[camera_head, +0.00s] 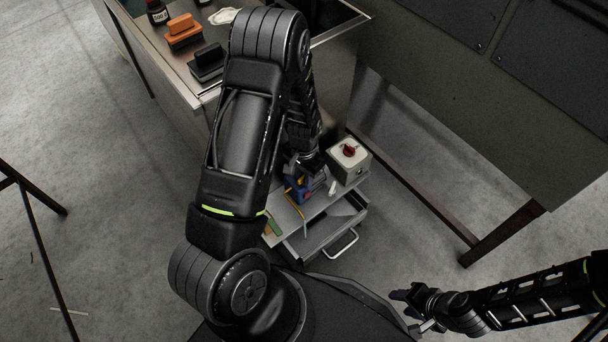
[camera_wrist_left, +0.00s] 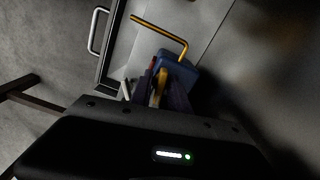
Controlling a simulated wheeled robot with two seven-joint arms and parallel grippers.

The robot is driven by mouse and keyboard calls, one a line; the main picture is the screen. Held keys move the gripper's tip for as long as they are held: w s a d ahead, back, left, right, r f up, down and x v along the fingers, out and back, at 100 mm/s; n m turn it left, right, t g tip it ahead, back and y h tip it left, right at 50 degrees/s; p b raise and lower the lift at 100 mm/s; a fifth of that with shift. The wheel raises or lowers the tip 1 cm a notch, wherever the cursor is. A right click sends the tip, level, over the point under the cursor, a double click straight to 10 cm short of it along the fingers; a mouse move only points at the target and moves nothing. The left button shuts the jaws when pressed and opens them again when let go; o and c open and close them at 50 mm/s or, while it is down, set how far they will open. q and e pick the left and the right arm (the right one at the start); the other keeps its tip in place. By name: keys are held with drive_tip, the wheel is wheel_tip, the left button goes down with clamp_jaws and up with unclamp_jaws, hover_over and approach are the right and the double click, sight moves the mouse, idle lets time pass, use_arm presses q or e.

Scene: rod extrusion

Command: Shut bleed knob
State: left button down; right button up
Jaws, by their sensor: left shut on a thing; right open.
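A small blue device (camera_head: 297,191) stands on the top of a low grey drawer cabinet, partly hidden by my left arm. It also shows in the left wrist view (camera_wrist_left: 180,70), with a yellow bent rod (camera_wrist_left: 165,35) at it. My left gripper (camera_head: 304,175) reaches down to the blue device. In the left wrist view its fingers are shut on a yellow knob-like part (camera_wrist_left: 160,88) beside the blue body; I take this as the bleed knob, though its shape is mostly hidden. My right gripper (camera_head: 412,308) is open and empty, low at the right, away from the cabinet.
A pale box with a red knob (camera_head: 349,150) stands just right of the blue device. The cabinet's drawer (camera_head: 325,228) is pulled partly out. A metal table (camera_head: 345,32) holds orange and black blocks. A dark bench (camera_head: 500,110) stands at right.

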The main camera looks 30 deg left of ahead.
use_arm(q)
drive_tip(key=shift+m, duration=1)
